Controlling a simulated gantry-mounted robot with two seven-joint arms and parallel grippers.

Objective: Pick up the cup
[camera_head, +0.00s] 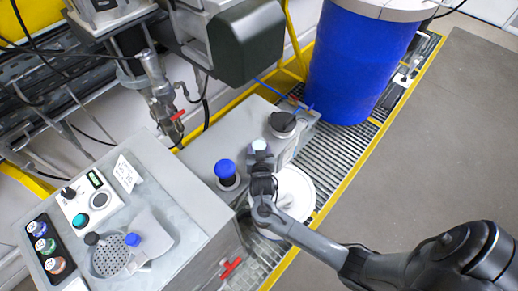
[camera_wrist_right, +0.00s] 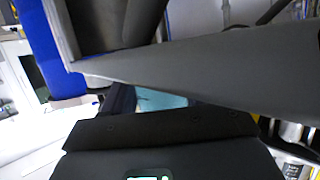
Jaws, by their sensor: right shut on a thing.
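The cup (camera_head: 259,145) shows as a small pale blue-white top at the far end of my right gripper (camera_head: 261,163), over the edge of the grey box. My right gripper is shut on it; the fingers hide most of its body. In the right wrist view, a pale teal patch of the cup (camera_wrist_right: 158,99) shows between the dark gripper parts. I cannot tell whether the cup is clear of the surface below. My left gripper is not in view.
A blue-capped dark container (camera_head: 225,168) stands just left of my gripper, and a black-topped item (camera_head: 282,122) behind it. A white round lid (camera_head: 296,192) is below right. A large blue drum (camera_head: 357,65) stands at the back. The grey floor at right is clear.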

